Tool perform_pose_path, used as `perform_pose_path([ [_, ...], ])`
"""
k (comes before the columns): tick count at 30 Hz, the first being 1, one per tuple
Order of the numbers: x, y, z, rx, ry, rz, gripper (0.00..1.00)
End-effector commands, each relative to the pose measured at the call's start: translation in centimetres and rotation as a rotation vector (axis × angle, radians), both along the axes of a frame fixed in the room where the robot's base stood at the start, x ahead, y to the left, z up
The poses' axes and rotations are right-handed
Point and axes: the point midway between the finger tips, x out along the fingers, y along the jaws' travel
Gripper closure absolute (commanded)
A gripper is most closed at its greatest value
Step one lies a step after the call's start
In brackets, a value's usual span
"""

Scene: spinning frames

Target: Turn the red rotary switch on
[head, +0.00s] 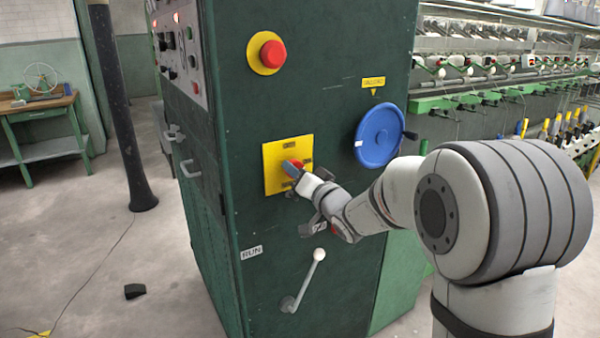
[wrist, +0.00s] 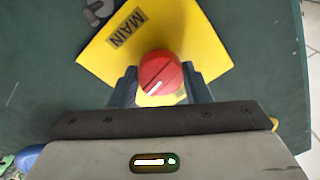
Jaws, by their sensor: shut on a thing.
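The red rotary switch (wrist: 160,76) sits on a yellow plate (wrist: 210,50) marked MAIN in the wrist view. A white line on its face runs aslant. In the head view the yellow plate (head: 273,180) is on the front of the green cabinet, and the switch (head: 297,165) is partly hidden by my gripper. My gripper (head: 291,169) reaches it from the right. In the wrist view the fingers of my gripper (wrist: 160,88) stand on both sides of the knob and are shut on it.
The green cabinet (head: 300,100) also bears a red push button (head: 272,54), a blue handwheel (head: 379,136) right of the switch, and a white-knobbed lever (head: 306,282) below my gripper. A dark post (head: 122,110) stands at the left. The floor left of the cabinet is mostly clear.

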Motion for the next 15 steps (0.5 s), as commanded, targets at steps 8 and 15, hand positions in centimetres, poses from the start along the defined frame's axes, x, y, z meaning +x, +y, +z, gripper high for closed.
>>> perform_pose_path([
  [8,0.11,-0.12,0.54,0.115,0.064,-0.003,0.8],
  [15,0.13,-0.13,0.57,0.151,0.089,-0.003,0.8],
])
